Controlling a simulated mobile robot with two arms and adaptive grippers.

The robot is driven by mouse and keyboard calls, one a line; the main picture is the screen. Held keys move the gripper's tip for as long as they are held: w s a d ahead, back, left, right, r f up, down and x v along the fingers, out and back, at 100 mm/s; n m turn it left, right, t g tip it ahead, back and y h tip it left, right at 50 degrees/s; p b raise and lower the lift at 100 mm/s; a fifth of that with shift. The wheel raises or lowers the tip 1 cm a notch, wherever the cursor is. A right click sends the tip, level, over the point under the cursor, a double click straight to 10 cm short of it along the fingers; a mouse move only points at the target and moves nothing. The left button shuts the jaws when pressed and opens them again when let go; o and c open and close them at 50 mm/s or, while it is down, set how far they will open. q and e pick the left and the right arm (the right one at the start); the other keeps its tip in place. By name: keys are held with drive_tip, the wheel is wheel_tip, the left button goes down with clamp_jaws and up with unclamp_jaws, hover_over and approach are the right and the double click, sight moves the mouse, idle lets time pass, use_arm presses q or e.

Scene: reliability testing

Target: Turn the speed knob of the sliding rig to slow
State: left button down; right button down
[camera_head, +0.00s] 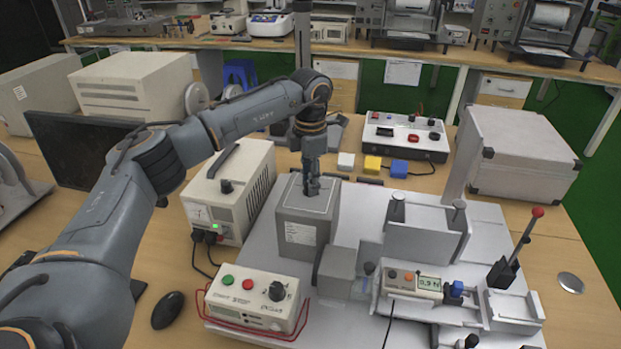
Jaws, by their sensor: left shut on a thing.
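The sliding rig stands on a light grey base plate (262,262). Its grey box (318,236) sits at the back left of the plate. My left gripper (312,190) points down at the top of this box, shut on a small dark part there. The fingers hide most of that part, so I cannot tell its shape or setting. A cream control box (250,303) at the front left carries a green button, a red button and a black knob (277,291). The knob's marks are too small to read. My right gripper is not in view.
A power supply (232,190) stands left of the rig. A force gauge (414,283) with a lit display and a red-tipped lever (521,240) are at the right. A white case (522,155) stands behind. A mouse (168,310) and cables lie at the front left.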

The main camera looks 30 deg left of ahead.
use_arm(q)
drive_tip(key=shift+n, duration=1.2)
drive_tip(key=c, duration=1)
unclamp_jaws()
wheel_tip(320, 180, up, 12)
